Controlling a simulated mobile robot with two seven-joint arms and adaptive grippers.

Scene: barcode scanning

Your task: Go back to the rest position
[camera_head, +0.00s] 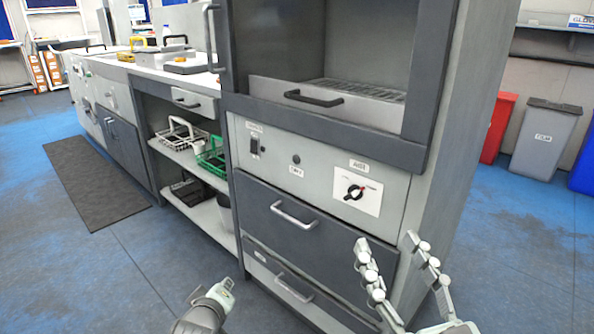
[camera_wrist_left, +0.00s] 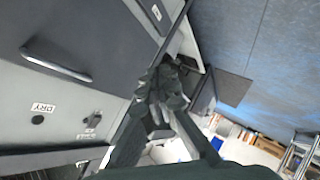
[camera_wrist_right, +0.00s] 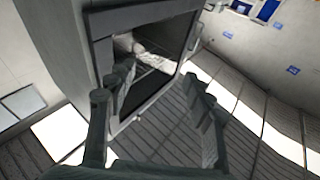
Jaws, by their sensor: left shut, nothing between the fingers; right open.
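My right gripper (camera_head: 390,245) is at the lower right of the head view, pointing up in front of the cabinet's right corner. Its two fingers are spread apart with nothing between them, as the right wrist view (camera_wrist_right: 160,85) also shows.
A tall grey cabinet (camera_head: 385,193) with a knob panel, an open chamber and drawers (camera_head: 300,222) stands close ahead. Left of it are shelves with a white rack (camera_head: 180,133) and a green basket (camera_head: 212,155). Bins (camera_head: 540,135) stand back right.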

